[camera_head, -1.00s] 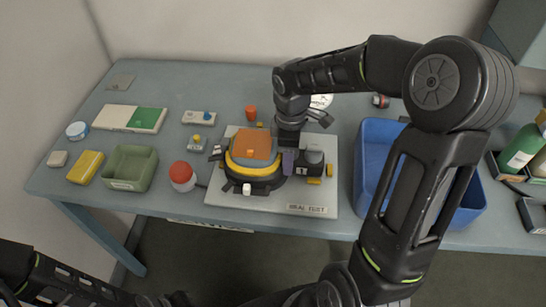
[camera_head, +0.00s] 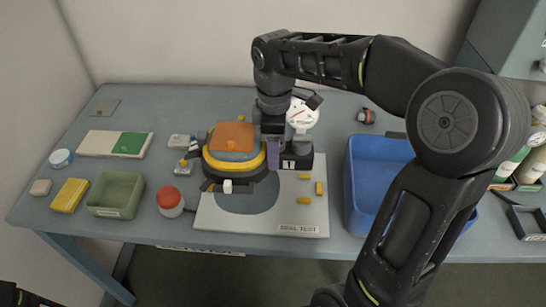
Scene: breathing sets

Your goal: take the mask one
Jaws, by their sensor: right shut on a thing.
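The mask (camera_head: 235,155) is a dark, rounded piece with a yellow band and an orange top. It is above the back left part of the pale seal test board (camera_head: 260,226), apparently lifted, and the board's dark grey oval shows in front of it. My right gripper (camera_head: 272,150) is at the mask's right side, shut on it. The fingertips are mostly hidden by the wrist and a purple piece. My left gripper is out of view; only part of that arm shows at bottom left.
A blue bin (camera_head: 352,190) is right of the board, partly behind my right arm. A red-domed button (camera_head: 170,201) and a green tray (camera_head: 115,194) are on the left. A white round gauge (camera_head: 302,113) stands behind. Small yellow pieces lie on the board's right side.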

